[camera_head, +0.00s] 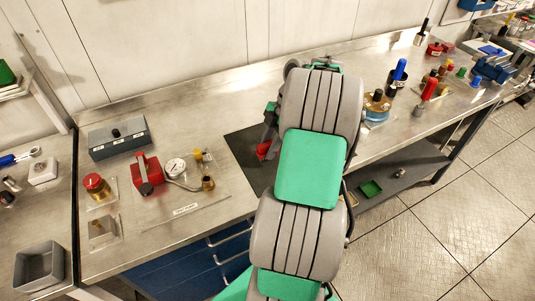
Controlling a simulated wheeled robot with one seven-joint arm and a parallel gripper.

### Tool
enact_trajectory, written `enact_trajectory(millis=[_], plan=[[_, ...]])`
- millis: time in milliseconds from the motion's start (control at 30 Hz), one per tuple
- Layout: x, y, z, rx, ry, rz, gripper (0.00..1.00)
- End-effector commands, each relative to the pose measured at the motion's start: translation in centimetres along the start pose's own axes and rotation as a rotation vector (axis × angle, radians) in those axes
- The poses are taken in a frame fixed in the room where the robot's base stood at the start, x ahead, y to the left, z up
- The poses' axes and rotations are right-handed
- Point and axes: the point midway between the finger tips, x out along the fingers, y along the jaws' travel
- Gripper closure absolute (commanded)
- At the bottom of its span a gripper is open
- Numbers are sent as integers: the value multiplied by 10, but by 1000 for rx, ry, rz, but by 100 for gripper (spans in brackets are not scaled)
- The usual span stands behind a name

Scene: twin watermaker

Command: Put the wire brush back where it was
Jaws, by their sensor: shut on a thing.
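My arm, in grey and green, fills the middle of the head view and hides much of the bench behind it. Part of my gripper (268,135) shows at the arm's left edge, over a dark mat (240,147) on the bench. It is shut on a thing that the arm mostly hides. A small red part (264,151) shows there; I cannot tell whether it belongs to the wire brush. No other wire brush can be made out clearly.
Right of my arm stand a blue-handled tool (399,72) and a red-handled tool (428,89). Floor is clear at right.

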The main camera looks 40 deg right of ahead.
Motion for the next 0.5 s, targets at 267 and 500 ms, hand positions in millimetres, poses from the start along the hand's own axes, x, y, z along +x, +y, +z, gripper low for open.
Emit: enact_trajectory(millis=[267,500], plan=[[32,3,12,0,0,-1,100],[35,2,13,0,0,-1,100]])
